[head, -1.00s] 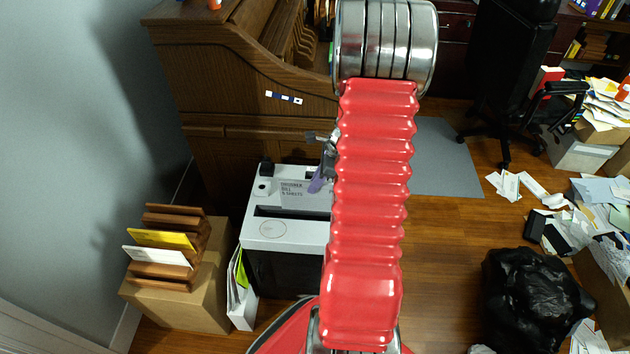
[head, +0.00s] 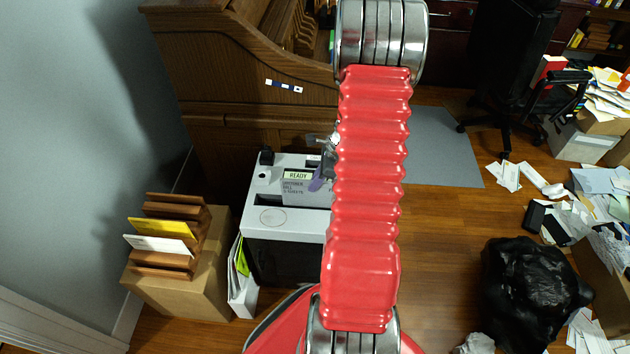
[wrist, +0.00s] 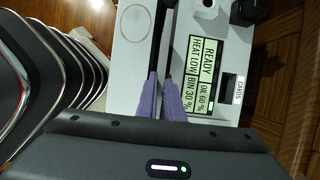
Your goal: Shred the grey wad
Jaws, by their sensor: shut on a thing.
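My gripper (wrist: 161,90) has purple fingers and is over the top of the shredder (wrist: 128,70), near its long dark slot. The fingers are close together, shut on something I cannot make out. In the head view my gripper (head: 317,184) is partly hidden behind my red arm, beside the white-topped shredder (head: 275,220). The shredder's display (wrist: 204,72) reads READY, heat low, oil 60 %, bin 30 %. A pale grey crumpled thing (head: 475,344) lies on the floor at the bottom edge of the head view; I cannot tell whether it is the grey wad.
A cardboard box (head: 180,288) with a wooden letter rack (head: 172,208) stands left of the shredder. The wooden desk (head: 230,75) is behind. A black bag (head: 525,290) and scattered papers lie at right. The wood floor between is mostly clear.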

